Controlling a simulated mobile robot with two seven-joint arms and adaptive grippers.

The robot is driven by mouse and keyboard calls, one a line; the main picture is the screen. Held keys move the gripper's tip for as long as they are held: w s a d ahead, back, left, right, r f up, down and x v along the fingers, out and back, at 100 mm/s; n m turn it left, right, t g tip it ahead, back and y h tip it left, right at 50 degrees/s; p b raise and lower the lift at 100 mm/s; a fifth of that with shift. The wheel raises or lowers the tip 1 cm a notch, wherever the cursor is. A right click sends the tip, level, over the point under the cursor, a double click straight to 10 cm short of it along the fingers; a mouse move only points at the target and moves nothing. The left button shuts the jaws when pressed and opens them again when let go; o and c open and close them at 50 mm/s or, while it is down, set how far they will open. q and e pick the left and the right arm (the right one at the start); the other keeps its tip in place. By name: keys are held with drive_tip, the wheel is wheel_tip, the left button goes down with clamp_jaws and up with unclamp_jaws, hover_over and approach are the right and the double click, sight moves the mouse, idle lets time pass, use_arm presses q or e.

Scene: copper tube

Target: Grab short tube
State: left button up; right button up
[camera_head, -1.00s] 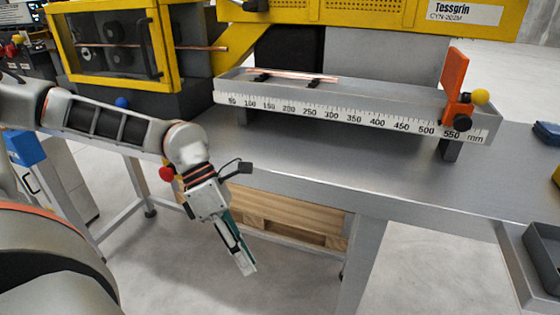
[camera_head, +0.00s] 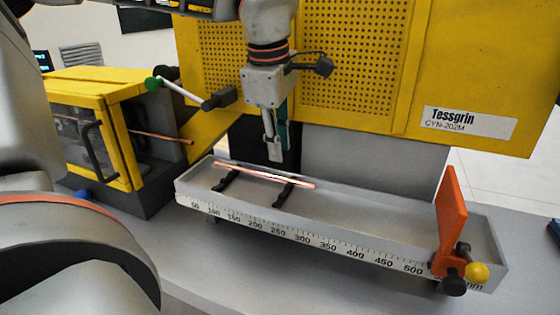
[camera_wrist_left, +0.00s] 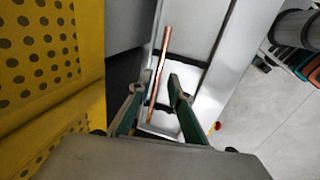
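The short copper tube (camera_head: 263,175) lies across two black supports in the grey measuring tray (camera_head: 370,236). My left gripper (camera_head: 274,158) points down above the tube, near the middle of its length, with a gap between fingertips and tube. In the left wrist view the tube (camera_wrist_left: 159,75) runs lengthwise below, and my left gripper's fingers (camera_wrist_left: 155,88) stand apart with nothing held between them. The tube shows between the fingers, closer to the left one. My right gripper is not in view.
The yellow machine panel (camera_head: 360,60) rises close behind the left gripper. Another copper tube (camera_head: 162,137) sticks out of the yellow cabinet (camera_head: 100,95) on the left. An orange stop (camera_head: 451,222) with a yellow knob stands at the tray's right end.

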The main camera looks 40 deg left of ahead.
sight(281, 176)
use_arm(q)
drive_tip(key=shift+x, duration=3.65)
drive_tip(key=shift+a, duration=0.15)
clamp_jaws()
